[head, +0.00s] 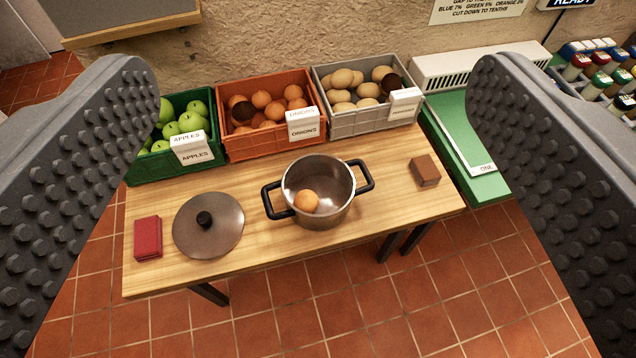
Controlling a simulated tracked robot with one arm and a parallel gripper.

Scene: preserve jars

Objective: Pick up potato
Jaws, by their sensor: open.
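Several pale tan potatoes (342,78) lie in the grey crate (362,121) at the back right of the wooden table. A white label stands at its front right; one item at its right end is dark brown. My gripper (312,160) is open and empty. Its two grey studded fingers frame the left and right sides of the view, above and in front of the table. The steel pot (336,205) stands uncovered on the table between the fingers, with one orange-brown round onion (306,201) in it.
A green crate of apples (186,126) and an orange crate of onions (262,108) stand left of the potatoes. A lid (208,225), a red block (148,238) and a brown block (425,170) lie on the wooden table (290,255). A green bench (465,150) adjoins at right.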

